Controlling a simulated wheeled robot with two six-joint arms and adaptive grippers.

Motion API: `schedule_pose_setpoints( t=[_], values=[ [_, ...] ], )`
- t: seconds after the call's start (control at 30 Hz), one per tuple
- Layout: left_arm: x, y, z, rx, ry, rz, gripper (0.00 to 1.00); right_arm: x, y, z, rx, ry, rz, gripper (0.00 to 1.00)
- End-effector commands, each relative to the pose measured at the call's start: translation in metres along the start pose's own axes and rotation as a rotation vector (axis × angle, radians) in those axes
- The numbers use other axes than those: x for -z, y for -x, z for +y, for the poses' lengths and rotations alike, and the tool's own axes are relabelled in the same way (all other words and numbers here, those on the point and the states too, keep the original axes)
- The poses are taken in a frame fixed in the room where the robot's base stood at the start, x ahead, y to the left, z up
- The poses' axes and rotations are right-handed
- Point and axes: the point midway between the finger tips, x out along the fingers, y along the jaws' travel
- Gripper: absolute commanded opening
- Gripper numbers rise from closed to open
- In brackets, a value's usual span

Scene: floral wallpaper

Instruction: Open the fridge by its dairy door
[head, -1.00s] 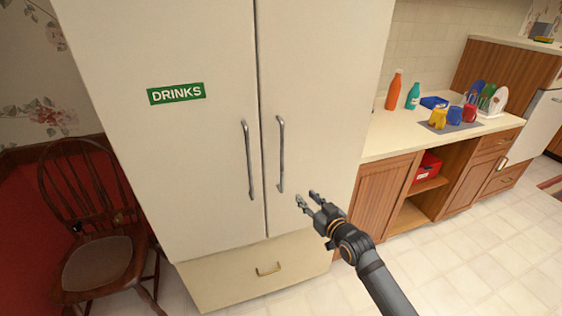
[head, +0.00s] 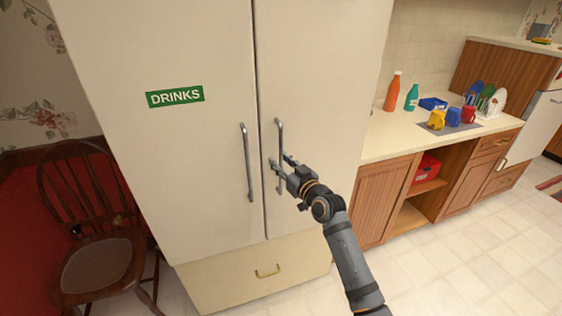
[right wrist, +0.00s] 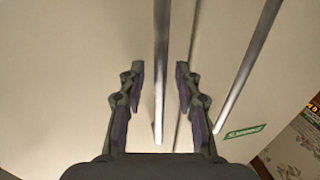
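The white fridge has two tall doors above a drawer. The left door (head: 165,150) bears a green DRINKS label (head: 175,96) and a long metal handle (head: 248,165). The right door (head: 315,90) shows no label in the head view; its handle (head: 280,136) is partly hidden by my right gripper. Both doors look shut. My right gripper (head: 281,162) is open at the right door's handle. In the right wrist view that handle (right wrist: 160,70) runs between the two spread fingers (right wrist: 158,85), with gaps on both sides. My left gripper is not in view.
A wooden chair (head: 95,262) stands left of the fridge. A counter (head: 385,140) with bottles, cups and a dish rack adjoins the fridge on the right. The fridge drawer (head: 225,285) is shut. The tiled floor (head: 440,260) at front right is clear.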

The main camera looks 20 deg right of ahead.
Motion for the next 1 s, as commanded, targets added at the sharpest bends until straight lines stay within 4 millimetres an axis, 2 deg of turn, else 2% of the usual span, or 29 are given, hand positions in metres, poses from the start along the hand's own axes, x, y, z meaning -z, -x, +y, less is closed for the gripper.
schedule_pose_setpoints(
  t=[0.3, 0.53, 1.0],
  values=[
    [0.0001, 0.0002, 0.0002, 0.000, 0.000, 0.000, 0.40, -0.0005, -0.0036, -0.0001, 0.000, 0.000, 0.000, 0.32],
    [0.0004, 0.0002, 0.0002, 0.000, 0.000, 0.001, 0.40, -0.0006, -0.0034, 0.0000, 0.000, 0.000, 0.000, 0.01],
    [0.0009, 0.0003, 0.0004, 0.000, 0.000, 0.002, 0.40, -0.0007, -0.0033, 0.0000, 0.000, 0.000, -0.001, 0.00]
  ],
)
